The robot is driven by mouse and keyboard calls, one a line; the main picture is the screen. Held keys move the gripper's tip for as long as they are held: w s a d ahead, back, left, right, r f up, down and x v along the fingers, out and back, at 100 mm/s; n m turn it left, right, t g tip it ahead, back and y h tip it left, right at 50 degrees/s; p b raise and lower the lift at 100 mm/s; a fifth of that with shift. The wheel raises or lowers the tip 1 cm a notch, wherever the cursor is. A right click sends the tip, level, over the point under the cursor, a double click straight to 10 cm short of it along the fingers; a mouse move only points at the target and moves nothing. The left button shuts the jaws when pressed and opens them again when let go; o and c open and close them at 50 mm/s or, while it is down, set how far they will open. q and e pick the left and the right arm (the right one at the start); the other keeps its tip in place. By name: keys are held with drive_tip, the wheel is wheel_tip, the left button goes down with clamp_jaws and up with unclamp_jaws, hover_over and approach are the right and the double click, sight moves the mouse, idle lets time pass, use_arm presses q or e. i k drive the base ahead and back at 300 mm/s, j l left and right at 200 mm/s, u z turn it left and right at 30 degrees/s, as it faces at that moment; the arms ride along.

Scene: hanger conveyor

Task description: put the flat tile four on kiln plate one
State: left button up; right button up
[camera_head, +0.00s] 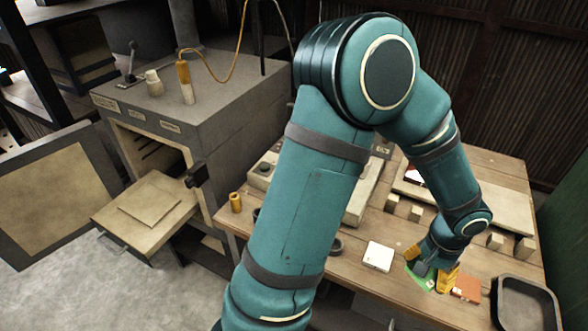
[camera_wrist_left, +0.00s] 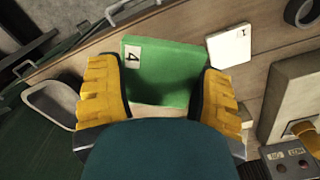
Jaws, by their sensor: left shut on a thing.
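The flat tile four (camera_wrist_left: 165,75) is a green square with a white label reading 4. My left gripper (camera_wrist_left: 163,88) has its yellow fingers on either side of it and is shut on it. In the head view my left gripper (camera_head: 433,277) is low over the wooden table's front right part, and the green tile four (camera_head: 421,278) partly shows beside the fingers. A square pale kiln plate (camera_head: 150,203) lies on the pulled-out shelf (camera_head: 113,222) of the open kiln at left; I see no readable number on it. My right gripper is not in view.
A white tile (camera_head: 378,256) labelled 1 in the wrist view (camera_wrist_left: 229,46) and an orange tile (camera_head: 466,288) lie near the gripper. A dark tray (camera_head: 526,303) stands at the right edge. The grey kiln (camera_head: 215,110) has its door (camera_head: 55,190) open.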

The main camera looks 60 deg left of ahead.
sight(148, 203)
drive_tip(key=k+j, duration=0.45)
drive_tip(key=k, duration=0.25)
drive_tip(key=k+j, duration=0.5)
drive_tip(key=j, duration=0.15)
drive_tip(key=k+j, duration=0.2)
drive_tip(key=j, duration=0.2)
drive_tip(key=k+j, duration=0.15)
drive_tip(key=j, duration=0.2)
drive_tip(key=k+j, duration=0.1)
drive_tip(key=j, duration=0.55)
drive_tip(key=k+j, duration=0.1)
drive_tip(key=j, duration=0.5)
